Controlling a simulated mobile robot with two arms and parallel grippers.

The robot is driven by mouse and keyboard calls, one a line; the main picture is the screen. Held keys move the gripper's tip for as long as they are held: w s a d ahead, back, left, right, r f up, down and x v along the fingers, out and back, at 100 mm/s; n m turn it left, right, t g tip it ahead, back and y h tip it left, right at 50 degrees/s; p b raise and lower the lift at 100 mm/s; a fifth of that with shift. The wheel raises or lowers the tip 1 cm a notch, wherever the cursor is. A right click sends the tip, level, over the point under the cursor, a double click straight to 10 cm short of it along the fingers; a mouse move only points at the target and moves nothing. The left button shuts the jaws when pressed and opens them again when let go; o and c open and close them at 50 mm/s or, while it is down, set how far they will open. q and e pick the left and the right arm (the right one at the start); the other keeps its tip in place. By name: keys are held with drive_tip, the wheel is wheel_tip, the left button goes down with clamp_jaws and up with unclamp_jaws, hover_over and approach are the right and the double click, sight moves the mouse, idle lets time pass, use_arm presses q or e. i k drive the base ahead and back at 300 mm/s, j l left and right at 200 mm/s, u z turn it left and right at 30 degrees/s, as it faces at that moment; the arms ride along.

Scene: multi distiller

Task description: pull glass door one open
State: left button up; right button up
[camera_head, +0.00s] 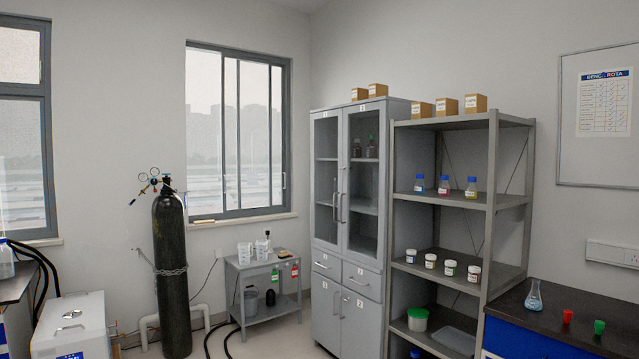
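A tall grey cabinet (312,232) stands against the back wall, right of the middle. Its upper part has two glass doors, both shut. The left glass door (326,176) carries a small label that seems to read 1, and the right glass door (362,182) carries one that seems to read 2. Each has a vertical handle near the middle seam; the left door's handle (334,207) is on its right edge. Dark bottles show behind the right glass. Drawers and lower doors sit below. Neither of my grippers is in view.
A grey open shelf rack (462,206) with jars and bottles stands right of the cabinet. A small grey cart (262,312) stands to its left, then a dark gas cylinder (171,270). A dark bench (560,325) is at lower right. Some floor shows before the cart.

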sight(326, 141)
drive_tip(key=i+z, duration=0.1)
drive_tip(key=i, duration=2.5)
